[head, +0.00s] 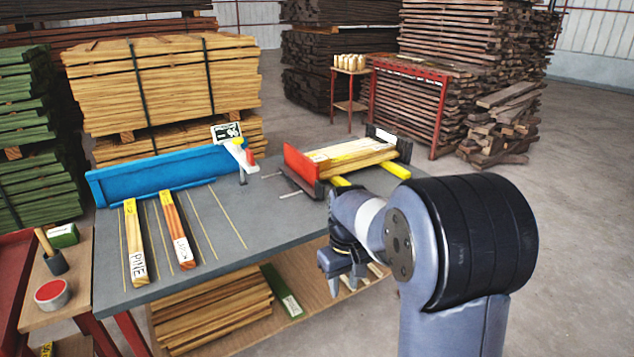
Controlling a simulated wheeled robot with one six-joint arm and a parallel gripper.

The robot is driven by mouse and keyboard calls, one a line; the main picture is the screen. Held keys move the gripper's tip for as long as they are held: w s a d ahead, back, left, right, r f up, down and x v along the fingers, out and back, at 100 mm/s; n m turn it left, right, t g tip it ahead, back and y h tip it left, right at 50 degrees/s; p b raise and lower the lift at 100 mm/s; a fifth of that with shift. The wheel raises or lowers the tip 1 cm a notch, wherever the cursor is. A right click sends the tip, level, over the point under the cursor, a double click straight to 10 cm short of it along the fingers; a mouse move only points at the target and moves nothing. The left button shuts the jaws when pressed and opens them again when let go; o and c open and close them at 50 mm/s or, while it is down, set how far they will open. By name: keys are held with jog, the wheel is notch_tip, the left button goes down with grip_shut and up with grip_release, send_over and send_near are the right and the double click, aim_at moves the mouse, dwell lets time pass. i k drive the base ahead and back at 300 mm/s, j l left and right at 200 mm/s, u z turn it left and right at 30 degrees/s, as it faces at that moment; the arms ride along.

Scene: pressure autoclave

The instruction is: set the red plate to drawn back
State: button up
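The red plate (301,169) stands upright on the grey table, at the left end of a clamp-like fixture. Light wooden boards (352,156) lie to its right, up close to it; I cannot tell whether they touch. Thin metal rods (291,194) stick out to the left of the plate. A dark end plate (389,144) closes the right end, and yellow bars (397,170) show underneath. My gripper (343,268) hangs at the table's front right edge, nearer to me than the plate and apart from it. Its fingers point down, and their opening is unclear.
The grey table (237,221) carries a blue fence (160,176), two labelled strips (135,244) and a small stand with a sign (240,152). Boards lie on the shelf below (212,312). A side stand at left holds a red tin (52,293). Lumber stacks fill the background.

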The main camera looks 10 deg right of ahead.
aim_at(302, 172)
jog(key=i+l, duration=0.1)
jog(key=i, duration=0.4)
jog(key=i+l, duration=0.1)
jog(key=i, duration=0.35)
jog(key=i+l+u, duration=0.1)
jog(key=i, duration=0.4)
jog(key=i+l, duration=0.2)
jog(key=i, duration=0.3)
